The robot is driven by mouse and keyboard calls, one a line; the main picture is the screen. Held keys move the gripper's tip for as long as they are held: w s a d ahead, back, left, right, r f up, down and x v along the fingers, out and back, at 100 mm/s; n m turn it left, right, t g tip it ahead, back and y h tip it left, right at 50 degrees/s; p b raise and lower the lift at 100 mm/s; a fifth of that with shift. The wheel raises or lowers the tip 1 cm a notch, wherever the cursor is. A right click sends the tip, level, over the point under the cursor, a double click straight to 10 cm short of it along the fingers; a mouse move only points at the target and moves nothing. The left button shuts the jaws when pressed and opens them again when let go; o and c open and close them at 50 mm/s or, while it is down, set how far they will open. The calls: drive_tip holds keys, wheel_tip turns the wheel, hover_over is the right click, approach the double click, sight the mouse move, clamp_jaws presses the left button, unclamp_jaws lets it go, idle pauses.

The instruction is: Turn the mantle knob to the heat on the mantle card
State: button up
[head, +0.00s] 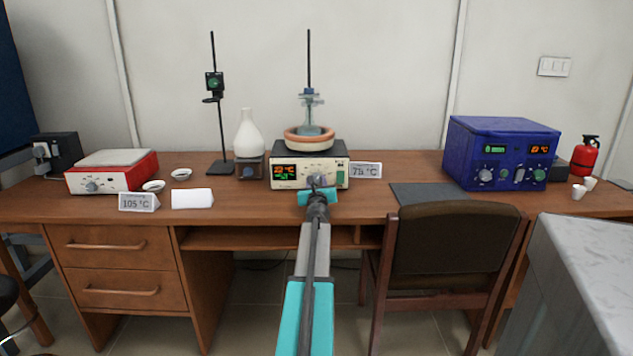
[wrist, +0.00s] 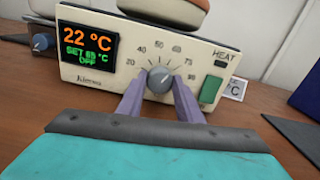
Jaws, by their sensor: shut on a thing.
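The mantle (head: 283,172) is a cream control box with a round heating bowl (head: 292,137) on top, at the middle of the desk. Its grey knob (wrist: 159,78) sits in a dial of printed numbers. The display (wrist: 88,42) reads 22 °C, a set value in the sixties, last digit unclear, and OFF. A green HEAT switch (wrist: 210,90) is right of the knob. The mantle card (head: 366,170) stands right of the box and reads seventy-something °C, last digit unclear; the wrist view cuts it off. My gripper (head: 317,184) is shut on the knob, a finger on each side.
Left are a red-and-white hotplate (head: 112,171), a 105 °C card (head: 139,202), small white dishes (head: 181,174), a blank white card (head: 192,199) and a white flask (head: 249,134). Right are a dark mat (head: 428,194), a blue instrument box (head: 503,152) and a chair (head: 455,250).

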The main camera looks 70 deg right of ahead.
drive_tip(key=shift+s+m+p, duration=0.15)
drive_tip(key=shift+m+p, duration=0.25)
drive_tip(key=shift+m, duration=1.2)
drive_tip(key=o, duration=1)
drive_tip(key=shift+o, duration=0.2)
drive_tip(key=shift+v, duration=6.85)
